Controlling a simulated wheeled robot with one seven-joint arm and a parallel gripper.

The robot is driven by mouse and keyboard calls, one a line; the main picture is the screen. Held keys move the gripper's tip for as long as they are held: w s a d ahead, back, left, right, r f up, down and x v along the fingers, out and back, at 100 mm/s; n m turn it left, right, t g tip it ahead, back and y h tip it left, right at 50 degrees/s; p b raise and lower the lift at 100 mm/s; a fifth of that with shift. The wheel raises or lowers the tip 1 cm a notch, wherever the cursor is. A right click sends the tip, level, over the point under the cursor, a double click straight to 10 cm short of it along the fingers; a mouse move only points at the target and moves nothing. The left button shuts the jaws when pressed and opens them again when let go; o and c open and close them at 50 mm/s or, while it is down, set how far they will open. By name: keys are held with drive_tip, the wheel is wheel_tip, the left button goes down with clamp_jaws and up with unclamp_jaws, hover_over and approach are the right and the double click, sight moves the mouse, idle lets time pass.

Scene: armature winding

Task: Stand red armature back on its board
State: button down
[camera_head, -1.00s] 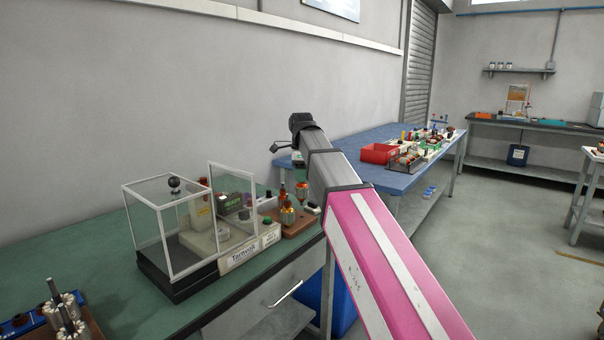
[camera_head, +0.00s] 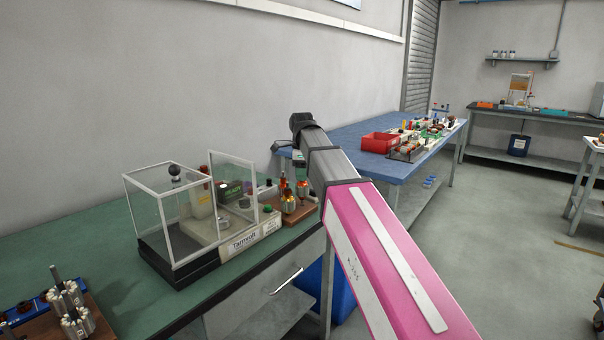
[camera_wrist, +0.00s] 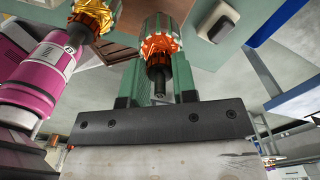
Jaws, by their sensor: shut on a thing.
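The red armature, with orange-red windings and a steel shaft, is between the green fingers of my gripper (camera_wrist: 160,90) in the wrist view; its windings (camera_wrist: 161,46) show there. In the head view what looks like the same armature (camera_head: 303,187) is at the back right of a brown board (camera_head: 304,215), partly beside my arm. I cannot tell whether it touches the board. A yellow-wound armature (camera_head: 288,205) stands on the board in front of it; it also shows in the wrist view (camera_wrist: 92,14). My gripper is hidden behind my arm in the head view.
A clear glass-walled case (camera_head: 155,215) and a cream device with a label (camera_head: 252,240) stand left of the board on the green bench (camera_head: 60,238). Several steel armatures (camera_head: 72,310) stand at front left. A blue table (camera_head: 350,140) with a red bin (camera_head: 380,142) is behind.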

drive_tip(key=shift+f, duration=1.25)
drive_tip(key=c, duration=0.8)
unclamp_jaws()
drive_tip(key=shift+r, duration=0.15)
drive_tip(key=shift+r, duration=2.1)
